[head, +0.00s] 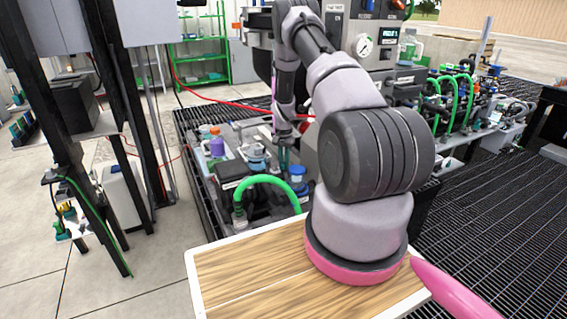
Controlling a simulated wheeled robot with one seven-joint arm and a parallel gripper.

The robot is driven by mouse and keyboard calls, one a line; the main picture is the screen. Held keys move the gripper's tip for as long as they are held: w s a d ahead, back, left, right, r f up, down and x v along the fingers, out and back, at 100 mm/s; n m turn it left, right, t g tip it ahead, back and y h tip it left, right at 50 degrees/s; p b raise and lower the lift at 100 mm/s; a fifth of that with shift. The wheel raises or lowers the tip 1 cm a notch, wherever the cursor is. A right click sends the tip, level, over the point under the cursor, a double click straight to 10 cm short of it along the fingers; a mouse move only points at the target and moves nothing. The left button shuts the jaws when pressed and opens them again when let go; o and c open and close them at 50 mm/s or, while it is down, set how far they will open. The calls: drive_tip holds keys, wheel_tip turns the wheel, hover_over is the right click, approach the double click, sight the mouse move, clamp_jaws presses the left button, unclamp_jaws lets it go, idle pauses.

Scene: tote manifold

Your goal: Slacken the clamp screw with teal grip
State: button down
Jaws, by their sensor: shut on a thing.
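My gripper (284,152) points down over the grey tote (232,197) near the middle of the picture. It is small in this view. A dark teal piece, which looks like the grip of the clamp screw (284,160), shows at its fingertips, and the jaws are shut on it. The screw's lower part and its clamp are hidden or too small to make out, so I cannot tell how tight it is.
A blue-capped container (297,175) stands right beside the gripper. A purple bottle with an orange cap (216,144) and a pale blue-grey fitting (256,156) stand to the left. A green hose (268,181) arches in front. A red hose (225,102) runs behind.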

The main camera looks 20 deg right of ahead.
drive_tip(key=n, duration=0.6)
drive_tip(key=shift+d, duration=0.2)
drive_tip(key=n, duration=0.5)
drive_tip(key=shift+d+n, duration=0.1)
drive_tip(key=shift+n, duration=0.3)
drive_tip(key=n, duration=0.5)
drive_tip(key=shift+d, duration=0.1)
drive_tip(key=n, duration=0.6)
drive_tip(key=shift+w+d+n, duration=0.1)
drive_tip(key=shift+w+n, duration=0.05)
drive_tip(key=shift+n, duration=0.25)
drive_tip(key=n, duration=0.5)
drive_tip(key=shift+w, duration=0.1)
drive_tip(key=n, duration=0.6)
drive_tip(key=shift+w+n, duration=0.1)
drive_tip(key=shift+n, duration=0.3)
drive_tip(key=n, duration=0.5)
drive_tip(key=shift+w+n, duration=0.1)
drive_tip(key=shift+n, duration=0.2)
drive_tip(key=n, duration=0.5)
drive_tip(key=shift+a, duration=0.25)
drive_tip(key=shift+n, duration=0.4)
